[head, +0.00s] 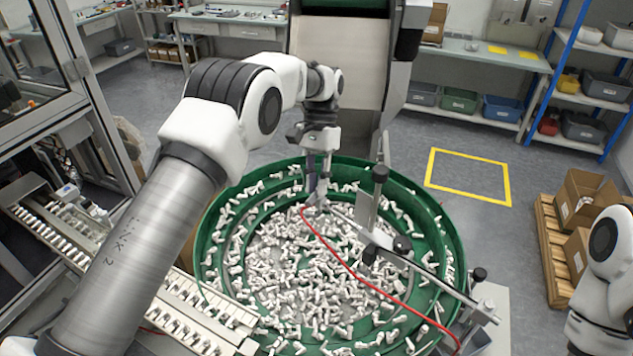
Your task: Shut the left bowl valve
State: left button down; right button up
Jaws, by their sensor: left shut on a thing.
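The green feeder bowl (452,262) stands in the middle of the head view, filled with many small white parts. My left gripper (318,190) points down over the bowl's far inner part. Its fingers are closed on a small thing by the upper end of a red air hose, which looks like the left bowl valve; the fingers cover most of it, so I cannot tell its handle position. The red hose (352,272) runs from there across the bowl to its front right rim. My right gripper is out of the picture.
A metal bracket with black knobs (380,173) stands over the bowl just right of my left gripper, with a rod reaching the right rim. Slotted rails (190,310) lie at the left. Cartons on a pallet (547,243) stand at the right. Yellow-marked floor (470,178) is clear.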

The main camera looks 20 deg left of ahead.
pick_arm(q)
jog(key=shift+f+m+y, duration=0.2)
jog(key=shift+m+y, duration=0.2)
jog(key=shift+m, duration=0.3)
dwell(1.8)
jog(key=c, duration=1.2)
grip_release()
jog(key=shift+o, duration=0.3)
jog(key=shift+w, duration=0.15)
jog(key=shift+r, duration=0.15)
notch_tip(320, 180, up, 10)
jog(key=shift+f, duration=0.2)
